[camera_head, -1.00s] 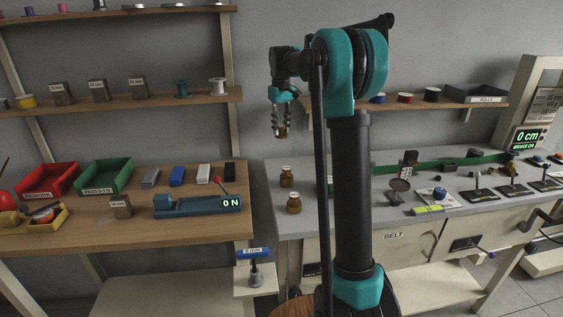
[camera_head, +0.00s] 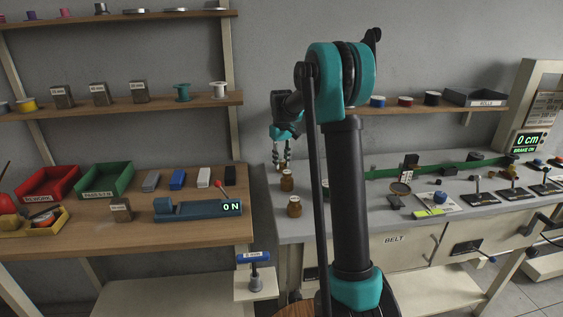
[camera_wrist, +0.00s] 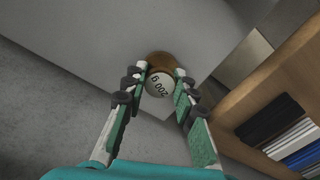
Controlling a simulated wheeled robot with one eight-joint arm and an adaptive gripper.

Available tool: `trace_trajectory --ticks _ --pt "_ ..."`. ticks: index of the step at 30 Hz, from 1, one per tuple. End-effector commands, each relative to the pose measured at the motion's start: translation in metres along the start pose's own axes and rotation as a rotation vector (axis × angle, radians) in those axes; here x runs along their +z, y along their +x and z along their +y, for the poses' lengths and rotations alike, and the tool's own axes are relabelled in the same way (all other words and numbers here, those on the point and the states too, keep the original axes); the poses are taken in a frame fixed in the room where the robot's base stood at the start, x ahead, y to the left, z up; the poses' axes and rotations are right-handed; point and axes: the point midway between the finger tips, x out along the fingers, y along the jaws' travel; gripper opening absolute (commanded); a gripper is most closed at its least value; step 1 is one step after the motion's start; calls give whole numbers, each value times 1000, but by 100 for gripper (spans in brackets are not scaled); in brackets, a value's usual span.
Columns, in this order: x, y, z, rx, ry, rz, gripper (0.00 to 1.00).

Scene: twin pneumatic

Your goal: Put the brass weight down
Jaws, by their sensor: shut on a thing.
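My gripper (camera_head: 284,152) points down over the left end of the grey bench (camera_head: 345,222). Its fingers are shut on the brass weight (camera_wrist: 159,84), whose pale round top reads "200 g" in the wrist view. In the head view the held weight is small and low between the fingertips, close to the bench's back left. I cannot tell whether it touches the bench.
The wooden bench (camera_head: 130,232) on the left carries red and green bins and a blue force gauge (camera_head: 190,210) reading 0 N. A gap separates the benches. A shelf (camera_head: 465,108) runs behind the grey bench. The wrist view shows a wooden edge (camera_wrist: 245,90) at right.

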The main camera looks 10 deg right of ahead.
Motion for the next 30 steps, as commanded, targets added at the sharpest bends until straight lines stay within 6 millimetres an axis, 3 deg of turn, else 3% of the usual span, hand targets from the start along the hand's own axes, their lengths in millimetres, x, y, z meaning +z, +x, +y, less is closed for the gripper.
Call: trace_trajectory --ticks 7,8,13,23,30 --pt "0 2 0 0 0 0 0" --pt "0 3 0 0 0 0 28" --pt "0 2 0 0 0 0 48" --pt "0 0 0 0 0 0 48" --pt "0 -33 0 0 0 0 48"
